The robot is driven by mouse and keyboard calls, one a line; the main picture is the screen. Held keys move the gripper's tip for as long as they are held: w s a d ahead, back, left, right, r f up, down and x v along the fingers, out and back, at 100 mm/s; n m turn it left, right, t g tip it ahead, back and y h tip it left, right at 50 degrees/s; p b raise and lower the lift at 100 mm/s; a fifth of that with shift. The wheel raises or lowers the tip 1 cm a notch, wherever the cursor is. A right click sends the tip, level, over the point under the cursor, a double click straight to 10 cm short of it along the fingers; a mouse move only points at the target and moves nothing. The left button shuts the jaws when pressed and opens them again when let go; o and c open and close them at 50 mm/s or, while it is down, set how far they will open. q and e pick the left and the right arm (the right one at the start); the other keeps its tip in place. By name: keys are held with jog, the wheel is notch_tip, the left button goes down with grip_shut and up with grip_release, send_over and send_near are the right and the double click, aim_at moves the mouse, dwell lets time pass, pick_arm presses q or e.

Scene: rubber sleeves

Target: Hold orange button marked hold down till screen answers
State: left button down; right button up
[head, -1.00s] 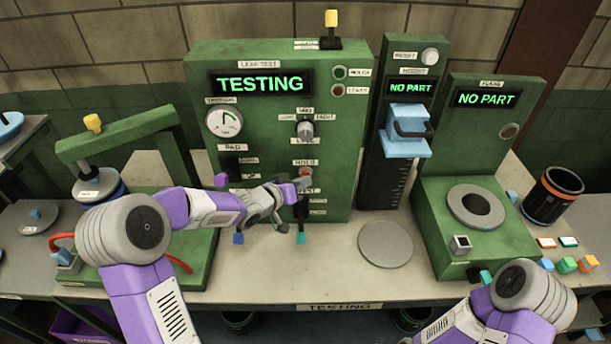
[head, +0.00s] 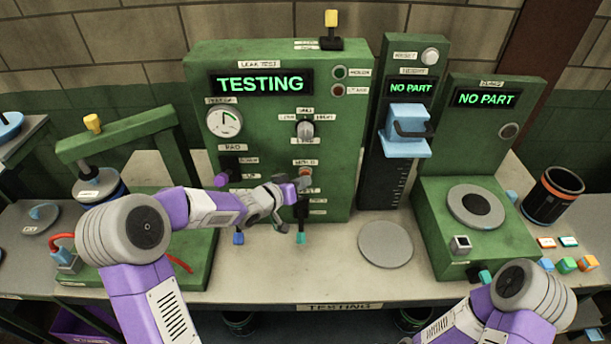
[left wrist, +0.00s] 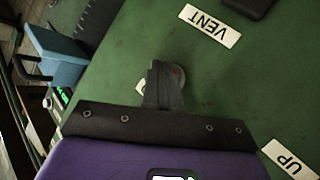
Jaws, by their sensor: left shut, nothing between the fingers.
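The green leak test panel (head: 270,130) stands at the back with its screen (head: 261,83) reading "TESTING". The small orange-red button (head: 306,171) is low on the panel's right half. My left gripper (head: 303,183) is shut and empty, with its fingertips at the button and covering part of it.
Below the button a teal-tipped lever (head: 301,238) and a blue-tipped one (head: 239,238) hang near my left gripper. A gauge station (head: 470,215) and a height station (head: 408,130), both reading "NO PART", stand to the right. A grey disc (head: 385,245) lies on the bench.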

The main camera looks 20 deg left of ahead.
dwell(0.8)
pick_arm(q)
jog(key=shift+s+d+b, duration=0.2)
jog(key=shift+s+b, duration=0.1)
jog(key=shift+s, duration=0.45)
jog(key=shift+s+d+b, duration=0.25)
jog(key=shift+s+b, duration=0.05)
jog(key=shift+s, duration=0.5)
jog(key=shift+s+d+b, duration=0.2)
jog(key=shift+s+b, duration=0.05)
jog(key=shift+s, duration=0.55)
jog(key=shift+s+d+b, duration=0.25)
jog(key=shift+s+b, duration=0.05)
jog(key=shift+s, duration=0.5)
